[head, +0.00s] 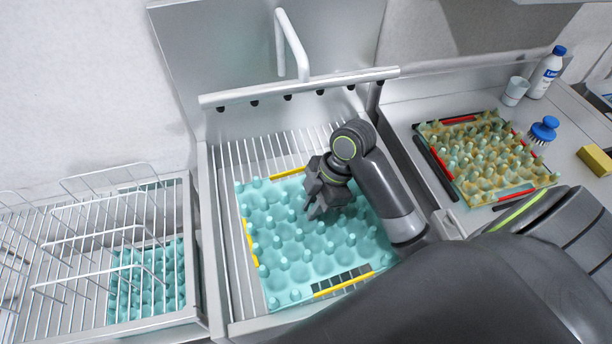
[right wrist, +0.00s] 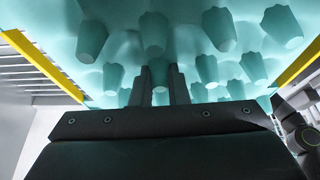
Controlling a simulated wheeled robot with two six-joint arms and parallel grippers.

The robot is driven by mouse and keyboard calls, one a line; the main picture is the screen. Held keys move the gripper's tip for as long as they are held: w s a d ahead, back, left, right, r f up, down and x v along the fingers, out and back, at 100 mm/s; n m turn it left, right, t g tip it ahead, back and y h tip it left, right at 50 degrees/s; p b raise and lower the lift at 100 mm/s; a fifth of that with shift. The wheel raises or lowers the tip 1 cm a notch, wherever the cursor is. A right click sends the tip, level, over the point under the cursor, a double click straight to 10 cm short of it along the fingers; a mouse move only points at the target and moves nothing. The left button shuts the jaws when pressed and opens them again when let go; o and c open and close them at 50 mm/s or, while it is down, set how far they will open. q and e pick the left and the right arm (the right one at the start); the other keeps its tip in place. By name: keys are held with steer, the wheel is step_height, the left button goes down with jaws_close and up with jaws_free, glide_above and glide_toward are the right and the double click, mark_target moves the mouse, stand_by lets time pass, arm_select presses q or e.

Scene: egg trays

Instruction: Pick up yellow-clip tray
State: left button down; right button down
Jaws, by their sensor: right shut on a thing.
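The yellow-clip tray (head: 284,258) is a teal egg tray with yellow strips on its edges. It lies on the wire rack of the middle sink basin. My right gripper (head: 316,212) reaches down over the middle of this tray from the right. In the right wrist view, its two fingers (right wrist: 161,80) are shut around one teal peg of the tray. Yellow strips show at both sides of that view. The arm hides part of the tray's right side. My left gripper does not show.
A soiled tray with red clips (head: 484,196) lies on the right counter. Near it are a blue brush (head: 544,129), a yellow sponge (head: 594,160), a white bottle (head: 546,74) and a cup (head: 514,91). A wire rack (head: 75,215) and another teal tray (head: 147,285) are at left.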

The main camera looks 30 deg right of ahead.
mark_target(319, 255)
steer(key=s, duration=0.3)
steer(key=s+a+p, duration=0.1)
steer(key=s, duration=0.2)
steer(key=s+a+p, duration=0.1)
steer(key=s, duration=0.2)
steer(key=shift+s+a, duration=0.2)
steer(key=shift+a, duration=0.05)
steer(key=c, duration=2)
jaws_free()
jaws_close()
